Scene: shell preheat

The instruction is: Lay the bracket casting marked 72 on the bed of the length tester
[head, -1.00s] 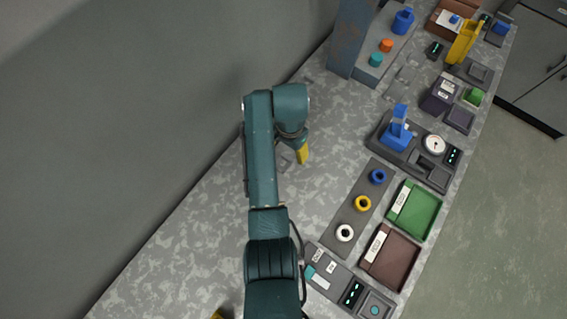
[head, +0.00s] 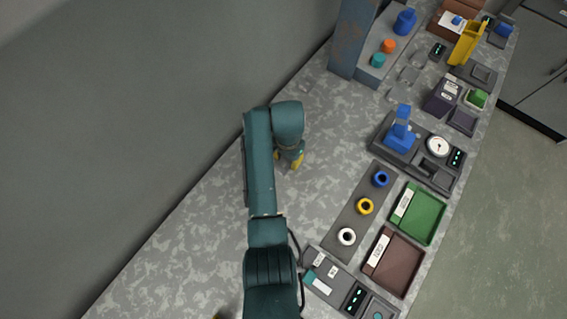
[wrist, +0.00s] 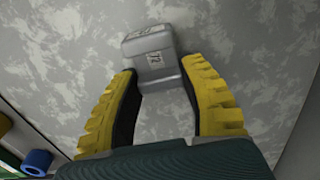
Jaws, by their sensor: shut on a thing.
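The bracket casting (wrist: 152,58) is a grey, stepped metal block with 72 on its label. In the wrist view it sits between the yellow ribbed fingers of my gripper (wrist: 160,88), which are shut on its near part; its far end sticks out beyond them. In the head view my gripper (head: 291,160) is over the left part of the bench, and the casting is hidden by it. A dark station with a round dial (head: 438,146), a blue upright part and a small display looks like the length tester; it stands to the right, away from my gripper.
A grey strip holds blue, yellow and white rings (head: 346,237). Green (head: 424,213) and brown (head: 398,267) trays lie right of it. A device with displays (head: 345,290) is at the front. A blue-grey post (head: 352,40) stands at the back. Bench around my gripper is clear.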

